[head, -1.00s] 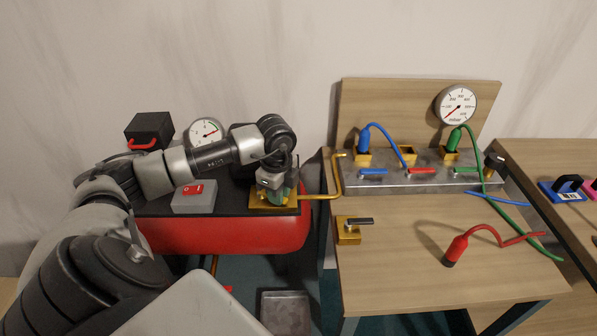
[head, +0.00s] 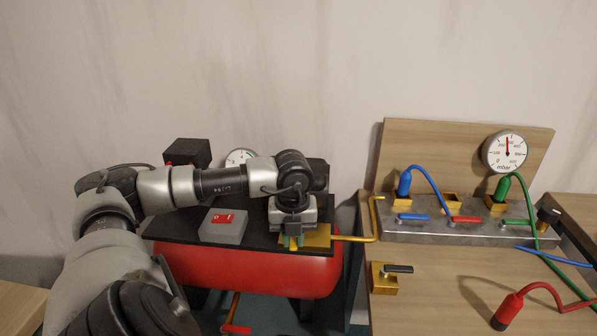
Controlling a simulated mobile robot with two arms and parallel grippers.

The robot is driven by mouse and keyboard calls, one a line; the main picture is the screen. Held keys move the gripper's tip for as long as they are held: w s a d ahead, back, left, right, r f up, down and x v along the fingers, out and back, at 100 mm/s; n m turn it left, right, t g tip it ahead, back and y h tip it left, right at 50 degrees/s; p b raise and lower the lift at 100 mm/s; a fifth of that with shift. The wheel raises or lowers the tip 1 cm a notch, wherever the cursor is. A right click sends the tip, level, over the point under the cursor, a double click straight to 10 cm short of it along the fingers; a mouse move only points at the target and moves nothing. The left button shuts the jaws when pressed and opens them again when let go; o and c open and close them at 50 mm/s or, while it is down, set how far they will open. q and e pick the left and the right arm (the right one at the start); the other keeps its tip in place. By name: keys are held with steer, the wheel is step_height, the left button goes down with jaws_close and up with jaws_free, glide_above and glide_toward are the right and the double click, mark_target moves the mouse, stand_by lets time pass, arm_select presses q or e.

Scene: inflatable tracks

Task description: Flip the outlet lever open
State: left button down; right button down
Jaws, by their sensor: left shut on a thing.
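My left gripper (head: 293,242) reaches down over the brass outlet block (head: 318,238) on top of the red compressor tank (head: 250,265). It is shut on the outlet lever, of which only a small yellow bit shows between the greenish fingertips; the lever's angle is mostly hidden by the gripper. A brass pipe (head: 376,220) runs from the outlet toward the bench manifold. The needle of the round wall gauge (head: 505,152) points about straight up. My right gripper is out of view.
A grey box with a red switch (head: 222,222) sits left of the gripper. On the bench are a brass valve with a dark handle (head: 384,277), a metal manifold (head: 440,232) with coloured levers and hoses, and a loose red plug (head: 508,310).

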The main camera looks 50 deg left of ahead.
arm_select(q)
steer(key=shift+s+a+m+b, duration=0.3)
steer(key=shift+m+b, duration=0.2)
steer(key=shift+m, duration=0.3)
steer(key=c, duration=1)
jaws_free()
steer(key=shift+c, duration=0.2)
step_height(320, 180, up, 11)
